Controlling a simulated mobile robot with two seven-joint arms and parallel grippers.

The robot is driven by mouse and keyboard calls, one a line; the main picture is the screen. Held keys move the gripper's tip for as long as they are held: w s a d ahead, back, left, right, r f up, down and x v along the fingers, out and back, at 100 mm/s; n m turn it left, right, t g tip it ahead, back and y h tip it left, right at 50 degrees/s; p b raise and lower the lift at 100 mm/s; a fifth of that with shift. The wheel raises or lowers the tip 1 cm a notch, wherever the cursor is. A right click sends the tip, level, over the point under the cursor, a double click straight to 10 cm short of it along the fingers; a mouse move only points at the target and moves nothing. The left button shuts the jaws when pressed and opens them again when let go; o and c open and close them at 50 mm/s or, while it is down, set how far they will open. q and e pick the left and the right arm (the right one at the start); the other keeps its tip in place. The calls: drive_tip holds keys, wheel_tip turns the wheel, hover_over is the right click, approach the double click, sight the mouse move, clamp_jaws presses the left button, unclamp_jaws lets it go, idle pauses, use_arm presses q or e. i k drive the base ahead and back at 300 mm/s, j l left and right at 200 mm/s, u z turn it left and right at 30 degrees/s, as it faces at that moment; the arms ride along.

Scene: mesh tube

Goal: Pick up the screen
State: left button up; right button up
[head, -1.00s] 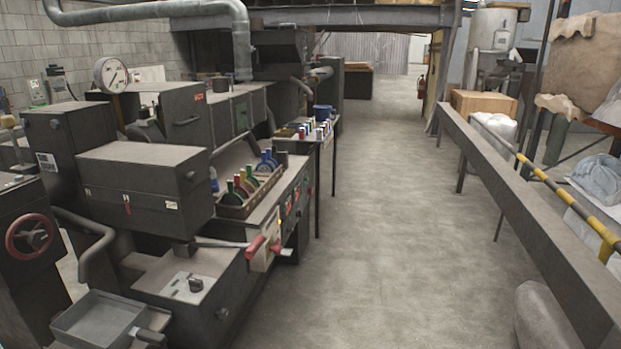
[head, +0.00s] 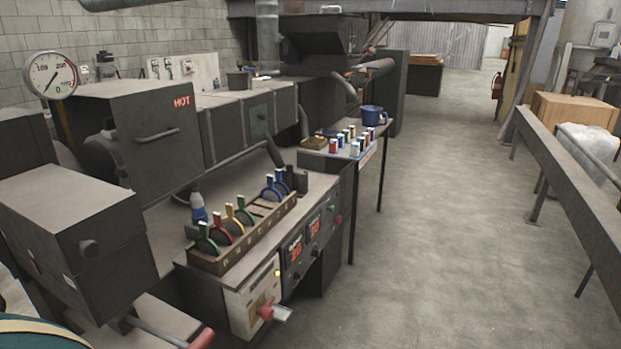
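A narrow open rack (head: 246,244) stands on the front edge of the machine bench. Several thin round pieces with coloured handles stand upright in its slots: a green one (head: 207,243), a red one (head: 229,231) and others in yellow, green and blue. These may be the screens, but no mesh can be made out and I cannot tell which one the task means. There are some empty slots toward the rack's far half. Neither of my grippers is in view.
Control panels with red displays (head: 296,250) and a red-handled lever (head: 265,312) sit below the rack. A machine box marked HOT (head: 150,140) stands behind. The concrete aisle (head: 430,210) is clear; a long beam (head: 575,185) borders it.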

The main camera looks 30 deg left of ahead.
sight(281, 186)
drive_tip(key=i+u, duration=0.2)
drive_tip(key=i, duration=0.3)
drive_tip(key=i+l+u, duration=0.2)
drive_tip(key=i, duration=0.25)
drive_tip(key=i+l+u, duration=0.2)
drive_tip(key=i, duration=0.3)
